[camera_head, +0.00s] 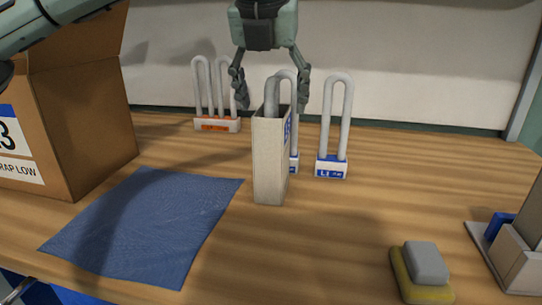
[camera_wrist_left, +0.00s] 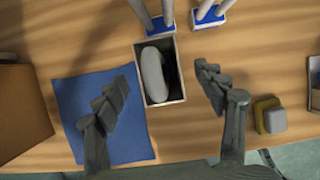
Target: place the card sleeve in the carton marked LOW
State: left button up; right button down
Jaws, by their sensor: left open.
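The card sleeve (camera_head: 268,165) is a tall, narrow, pale open-topped box. It stands upright on the table just right of the blue cloth, with a grey-white U-shaped tube sticking out of its top. The left wrist view looks down into the sleeve (camera_wrist_left: 180,99) and shows the tube inside. My left gripper (camera_head: 271,92) is open above the sleeve, a finger to either side of its top and no grip on it. The brown carton (camera_head: 90,120) stands at the left; its partly cut-off label shows "3" and "RAP LOW". My right gripper is not in view.
A blue cloth (camera_head: 145,225) lies between carton and sleeve. U-tube lamps with a blue base (camera_head: 331,167) and an orange-marked base (camera_head: 216,125) stand behind. A yellow-grey sponge (camera_head: 425,275) and a grey-blue holder (camera_head: 515,260) are at the right. The right middle table is clear.

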pick_arm(q)
jog(key=x, duration=0.3)
jog(key=shift+f, duration=0.15)
jog(key=shift+c, duration=0.3)
grip_shut()
